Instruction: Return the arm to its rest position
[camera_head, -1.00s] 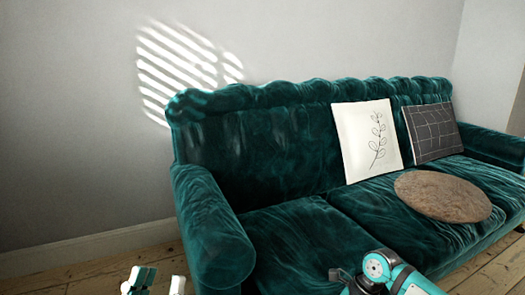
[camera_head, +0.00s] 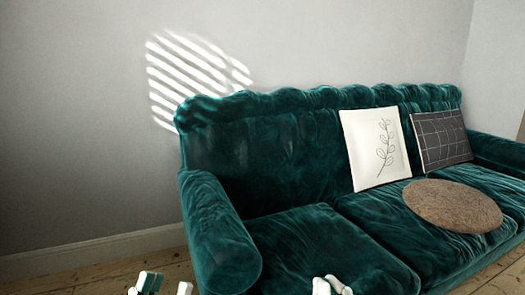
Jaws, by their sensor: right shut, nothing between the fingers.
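My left gripper (camera_head: 163,286) shows at the bottom left edge of the head view. Its fingertips stand apart with nothing visible between them. My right gripper (camera_head: 331,286) shows at the bottom edge, right of the middle, in front of the sofa seat. Its pale fingertips are close together and hold nothing. Most of both grippers and both arms are cut off below the picture.
A dark teal velvet sofa (camera_head: 311,245) fills the middle and right. On it are a white leaf-pattern cushion (camera_head: 368,158), a dark grid cushion (camera_head: 441,139) and a round brown cushion (camera_head: 452,205). Bare floorboards (camera_head: 85,280) show at the lower left.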

